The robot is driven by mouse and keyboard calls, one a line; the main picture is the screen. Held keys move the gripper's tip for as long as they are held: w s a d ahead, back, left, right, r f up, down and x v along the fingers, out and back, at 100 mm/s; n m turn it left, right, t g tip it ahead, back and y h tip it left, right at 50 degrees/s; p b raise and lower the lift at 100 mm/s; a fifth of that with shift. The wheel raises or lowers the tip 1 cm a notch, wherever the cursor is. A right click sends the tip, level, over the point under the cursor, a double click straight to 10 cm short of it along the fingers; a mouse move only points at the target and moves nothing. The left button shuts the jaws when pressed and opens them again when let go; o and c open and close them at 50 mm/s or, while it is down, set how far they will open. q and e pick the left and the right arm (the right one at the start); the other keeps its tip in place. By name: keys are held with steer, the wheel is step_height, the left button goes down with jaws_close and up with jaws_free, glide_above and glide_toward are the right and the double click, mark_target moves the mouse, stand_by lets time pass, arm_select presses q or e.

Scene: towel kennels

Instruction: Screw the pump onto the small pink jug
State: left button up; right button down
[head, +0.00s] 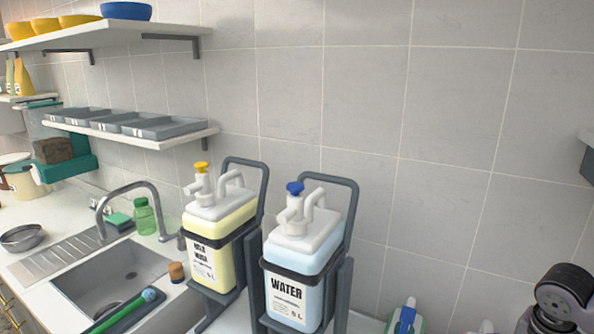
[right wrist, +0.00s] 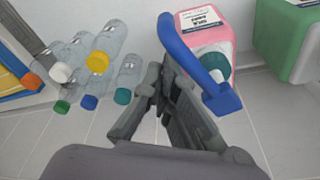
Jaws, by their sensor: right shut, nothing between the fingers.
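The small pink jug (right wrist: 217,22) shows at the top of the right wrist view, with a white label and its neck end toward the camera. A long blue piece with a square end (right wrist: 221,100), perhaps the pump, crosses in front of the jug. I cannot tell whether it is joined to the jug. My right gripper (right wrist: 160,80) is shut and empty, its fingers to the left of the blue piece's square end. My left gripper is in neither view. The pink jug does not show in the head view.
Clear bottles with coloured caps (right wrist: 98,62) lie left of my right gripper; a green container (right wrist: 292,45) is at the top right. In the head view, yellow (head: 245,217) and WATER (head: 320,262) pump jugs stand in holders beside the sink (head: 140,262).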

steer(key=shift+s+a, duration=0.2)
steer(key=shift+a, duration=0.4)
steer(key=shift+a, duration=0.2)
steer(key=shift+a, duration=0.5)
steer(key=shift+a, duration=0.1)
steer(key=shift+a, duration=0.6)
steer(key=shift+a, duration=0.15)
steer(key=shift+w+a, duration=0.15)
steer(key=shift+a, duration=0.4)
